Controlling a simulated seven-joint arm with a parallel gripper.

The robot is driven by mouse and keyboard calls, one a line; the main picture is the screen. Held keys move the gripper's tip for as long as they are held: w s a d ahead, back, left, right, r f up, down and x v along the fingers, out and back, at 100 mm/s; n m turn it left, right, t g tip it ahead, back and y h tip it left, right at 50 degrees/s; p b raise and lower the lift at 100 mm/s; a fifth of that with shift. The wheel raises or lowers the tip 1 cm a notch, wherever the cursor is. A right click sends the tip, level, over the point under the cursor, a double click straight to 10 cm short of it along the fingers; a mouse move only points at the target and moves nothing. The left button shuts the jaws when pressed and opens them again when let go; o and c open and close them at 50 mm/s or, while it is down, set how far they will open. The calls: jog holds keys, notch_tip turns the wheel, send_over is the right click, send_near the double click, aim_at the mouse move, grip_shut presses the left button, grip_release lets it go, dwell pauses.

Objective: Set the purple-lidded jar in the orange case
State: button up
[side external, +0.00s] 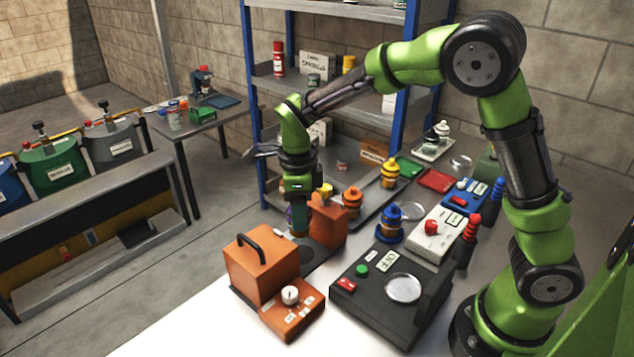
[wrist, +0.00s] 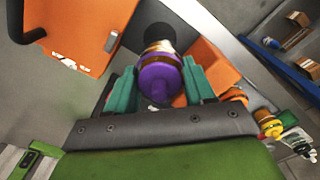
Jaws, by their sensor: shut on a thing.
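My gripper (side external: 299,218) points down in the side view. In the wrist view its teal fingers are shut on the purple-lidded jar (wrist: 160,80), lid toward the camera. In the side view the jar is mostly hidden by the fingers. The orange case (side external: 258,272) has a black handle and stands to the lower left of my gripper; it also shows at the upper left of the wrist view (wrist: 78,32). The jar is between this case and another orange block (side external: 330,224). I cannot tell whether the jar touches the dark surface below.
An orange control box with a white knob (side external: 290,296) sits in front. A black device with a round pad (side external: 372,290) and a blue-topped jar (side external: 389,226) stand to the right. Shelving rises at the back.

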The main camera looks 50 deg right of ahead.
jog(key=shift+f, duration=2.45)
jog(key=shift+f, duration=0.7)
jog(key=o, duration=1.2)
jog(key=shift+o, duration=0.5)
jog(key=shift+o, duration=1.3)
jog(key=shift+r, duration=4)
